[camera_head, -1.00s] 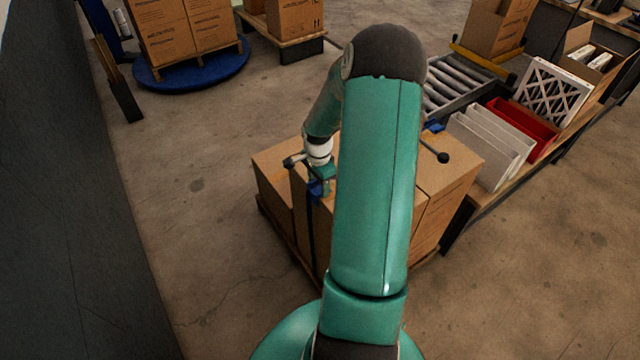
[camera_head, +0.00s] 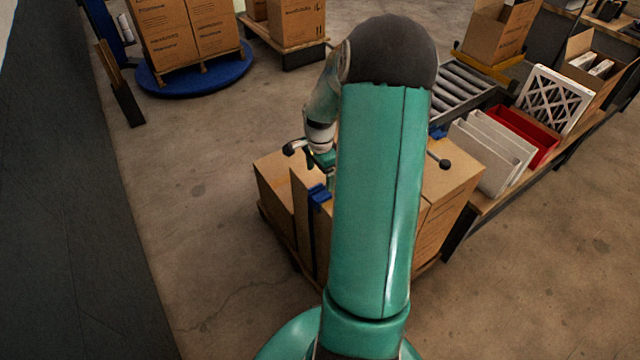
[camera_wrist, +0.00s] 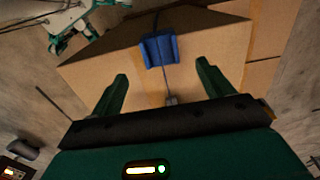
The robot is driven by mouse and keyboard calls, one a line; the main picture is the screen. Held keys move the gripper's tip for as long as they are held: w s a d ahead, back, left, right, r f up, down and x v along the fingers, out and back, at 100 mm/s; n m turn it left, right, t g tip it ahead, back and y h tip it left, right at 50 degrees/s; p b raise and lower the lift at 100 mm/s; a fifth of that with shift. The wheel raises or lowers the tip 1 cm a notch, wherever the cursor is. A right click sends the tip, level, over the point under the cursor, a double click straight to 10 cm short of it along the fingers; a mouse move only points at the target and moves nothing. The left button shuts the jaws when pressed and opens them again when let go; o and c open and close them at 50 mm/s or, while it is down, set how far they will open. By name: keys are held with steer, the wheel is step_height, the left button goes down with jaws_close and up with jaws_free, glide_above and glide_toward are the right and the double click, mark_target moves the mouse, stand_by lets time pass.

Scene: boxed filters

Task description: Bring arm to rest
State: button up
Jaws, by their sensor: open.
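My green arm crosses the middle of the head view and hides much of the boxes behind it. My gripper (camera_head: 325,170) is partly hidden there, just above the cardboard boxes (camera_head: 277,190). In the wrist view my gripper (camera_wrist: 160,88) has its two green fingers spread wide with nothing between them. A blue clip (camera_wrist: 159,51) sits on the edge of a box (camera_wrist: 205,42) beyond the fingertips, apart from them. The blue clip also shows in the head view (camera_head: 319,195), on top of a dark strap down the box side.
A bench (camera_head: 487,210) at right holds white filters (camera_head: 490,155), a red bin (camera_head: 528,135) and a lattice-faced filter (camera_head: 553,99). A roller conveyor (camera_head: 465,95) lies behind. A blue turntable (camera_head: 215,80) carries boxes at back left. A dark wall (camera_head: 70,210) stands left; floor between is clear.

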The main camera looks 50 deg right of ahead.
step_height(320, 180, up, 7)
steer(key=shift+f, duration=0.1)
steer(key=a+r+n+t+h, duration=0.2)
steer(key=a+r+n, duration=0.8)
steer(key=a+r, duration=0.6)
steer(key=s+a+r+n+t+y, duration=0.1)
steer(key=s+a+n, duration=0.4)
steer(key=a, duration=0.3)
steer(key=s+a+r+n+t+y, duration=0.1)
steer(key=s+a+r+n+t, duration=0.1)
steer(key=s+a+n, duration=0.3)
steer(key=s+a, duration=0.1)
steer(key=a, duration=0.3)
steer(key=shift+s+a+r+n+t, duration=0.15)
steer(key=shift+s+r+n+t, duration=0.05)
steer(key=shift+s+n+t, duration=0.1)
